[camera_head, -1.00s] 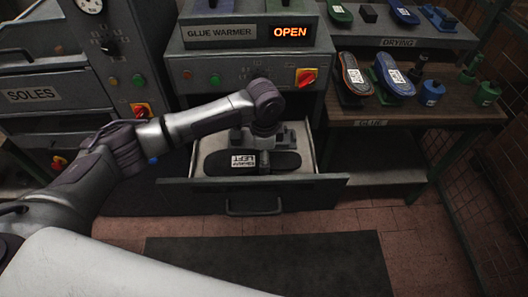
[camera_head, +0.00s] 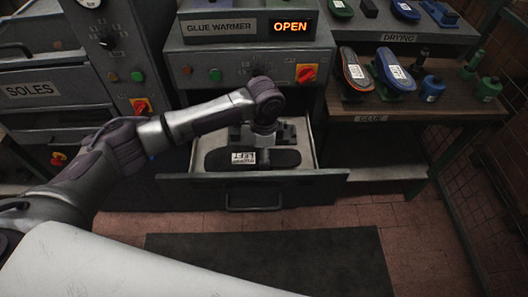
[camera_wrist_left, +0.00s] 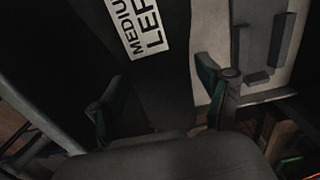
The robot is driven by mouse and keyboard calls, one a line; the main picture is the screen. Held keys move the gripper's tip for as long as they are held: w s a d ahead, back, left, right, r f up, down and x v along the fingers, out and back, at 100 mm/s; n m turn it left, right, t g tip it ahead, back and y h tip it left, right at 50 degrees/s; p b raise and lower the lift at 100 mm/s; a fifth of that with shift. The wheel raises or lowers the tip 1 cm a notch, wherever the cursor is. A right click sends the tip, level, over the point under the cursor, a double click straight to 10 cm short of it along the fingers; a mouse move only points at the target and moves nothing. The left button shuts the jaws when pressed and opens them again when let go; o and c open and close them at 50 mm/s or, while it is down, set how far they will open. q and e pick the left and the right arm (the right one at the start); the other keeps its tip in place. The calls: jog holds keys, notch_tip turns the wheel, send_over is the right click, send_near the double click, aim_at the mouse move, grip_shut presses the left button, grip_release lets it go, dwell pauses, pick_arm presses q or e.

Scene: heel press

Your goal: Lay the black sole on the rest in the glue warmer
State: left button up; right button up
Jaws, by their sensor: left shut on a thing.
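The black sole (camera_head: 225,160) has a white label reading LEFT and lies level inside the open drawer of the glue warmer (camera_head: 249,52). My left gripper (camera_head: 264,143) comes down onto the sole near its middle and is shut on it. In the left wrist view the sole (camera_wrist_left: 150,85) passes between the two fingers (camera_wrist_left: 163,108), label upward. The rest (camera_head: 286,133) shows as dark blocks just behind the sole; whether the sole touches it is hidden. My right gripper is not in view.
The drawer's front wall (camera_head: 250,190) stands close before the sole. A bench (camera_head: 425,112) on the right bears soles and bottles. The SOLES cabinet (camera_head: 35,92) is at left. A dark mat (camera_head: 265,262) lies on the floor.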

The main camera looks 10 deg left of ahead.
pick_arm(q)
jog(key=shift+f, duration=0.45)
jog(key=o, duration=1.2)
notch_tip(320, 180, up, 12)
dwell(0.3)
